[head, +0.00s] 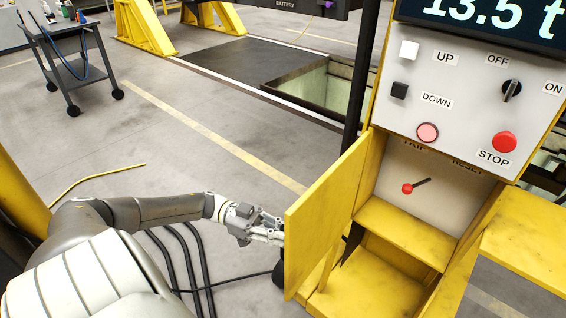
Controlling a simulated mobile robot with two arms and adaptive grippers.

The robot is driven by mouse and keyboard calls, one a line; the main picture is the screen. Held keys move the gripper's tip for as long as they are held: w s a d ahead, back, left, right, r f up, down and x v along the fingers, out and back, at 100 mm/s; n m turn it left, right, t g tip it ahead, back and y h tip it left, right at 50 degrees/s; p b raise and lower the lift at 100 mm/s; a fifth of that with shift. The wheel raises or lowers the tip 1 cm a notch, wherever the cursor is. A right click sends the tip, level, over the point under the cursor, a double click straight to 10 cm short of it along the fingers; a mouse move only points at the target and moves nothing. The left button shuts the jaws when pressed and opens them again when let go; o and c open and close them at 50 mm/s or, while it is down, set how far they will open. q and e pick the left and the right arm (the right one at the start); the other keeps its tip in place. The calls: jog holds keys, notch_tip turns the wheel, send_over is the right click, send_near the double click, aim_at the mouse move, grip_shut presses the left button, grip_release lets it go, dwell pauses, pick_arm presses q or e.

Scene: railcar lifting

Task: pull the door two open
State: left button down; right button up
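A yellow door (325,222) stands swung open on the left side of a yellow cabinet (408,236). I cannot read any label that tells whether it is door two. The open compartment shows a lever with a red knob (407,188) below the words TRIP and RESET. My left gripper (277,232) is at the door's outer left edge, with its fingertips partly hidden behind the door. I cannot tell whether it touches or grips the door. My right gripper is out of view.
Above the compartment is a control panel (461,107) with buttons, a switch and a display. Another yellow panel (525,245) sticks out at the right. Black cables (190,262) lie on the floor by my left arm. A cart (80,70) and a floor pit (325,88) are farther back.

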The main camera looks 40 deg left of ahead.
pick_arm(q)
jog(key=shift+f, duration=0.15)
jog(key=c, duration=1.5)
grip_release()
jog(key=v, duration=1.2)
